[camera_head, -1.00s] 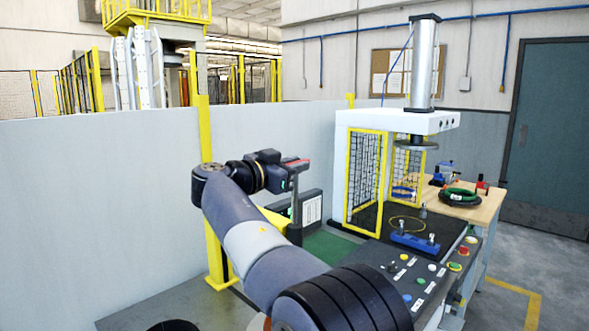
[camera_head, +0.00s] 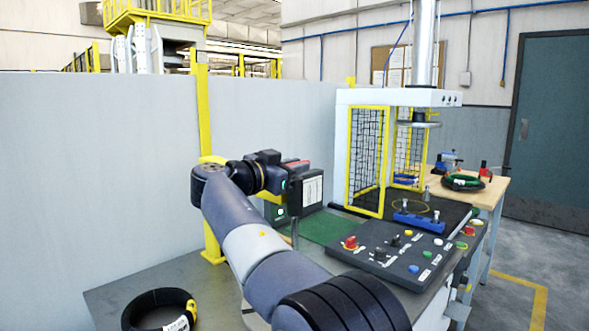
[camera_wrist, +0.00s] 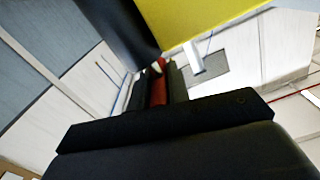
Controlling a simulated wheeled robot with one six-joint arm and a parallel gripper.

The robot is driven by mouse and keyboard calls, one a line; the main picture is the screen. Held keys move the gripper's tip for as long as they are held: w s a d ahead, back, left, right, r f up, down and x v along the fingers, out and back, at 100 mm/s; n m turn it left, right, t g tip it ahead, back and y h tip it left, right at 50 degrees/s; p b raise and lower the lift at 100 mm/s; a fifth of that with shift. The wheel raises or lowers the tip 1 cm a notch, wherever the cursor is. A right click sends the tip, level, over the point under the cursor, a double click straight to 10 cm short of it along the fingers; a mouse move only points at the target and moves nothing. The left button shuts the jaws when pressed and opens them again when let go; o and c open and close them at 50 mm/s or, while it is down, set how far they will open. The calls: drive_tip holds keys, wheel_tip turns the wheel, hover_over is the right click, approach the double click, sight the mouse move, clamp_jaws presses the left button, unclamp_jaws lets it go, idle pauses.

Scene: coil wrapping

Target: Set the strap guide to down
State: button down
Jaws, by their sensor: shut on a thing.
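My gripper (camera_head: 286,164) is left of the press and is shut on a red bar (camera_head: 299,163), which I take to be the strap guide's handle. In the wrist view the red bar (camera_wrist: 158,86) shows between dark fingers, partly hidden by the black gripper body. A dark box with a white label (camera_head: 312,190) stands just below and right of the gripper. My gripper is level with its upper part. How the bar joins the box is hidden, and no position marking can be read.
The press with a yellow mesh guard (camera_head: 366,160) stands right of the gripper. In front of it is a control panel (camera_head: 390,258) with knobs and buttons. A yellow post (camera_head: 204,130) is close behind my arm. A black coil (camera_head: 160,305) lies at lower left.

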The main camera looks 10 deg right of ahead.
drive_tip(key=shift+f, duration=0.4)
drive_tip(key=c, duration=1.8)
unclamp_jaws()
drive_tip(key=o, duration=0.4)
drive_tip(key=shift+r, duration=0.15)
drive_tip(key=shift+o, duration=0.2)
drive_tip(key=shift+a, duration=0.1)
drive_tip(key=v, duration=1)
drive_tip(key=shift+s+a+b, duration=0.25)
drive_tip(key=shift+a+b, duration=0.05)
drive_tip(key=shift+b, duration=0.1)
drive_tip(key=x, duration=0.3)
drive_tip(key=p+x, duration=0.1)
drive_tip(key=x, duration=0.3)
drive_tip(key=r+p+x, duration=0.1)
drive_tip(key=x, duration=0.3)
drive_tip(key=shift+d, duration=0.1)
drive_tip(key=shift+r+p, duration=0.6)
drive_tip(key=shift+r, duration=0.1)
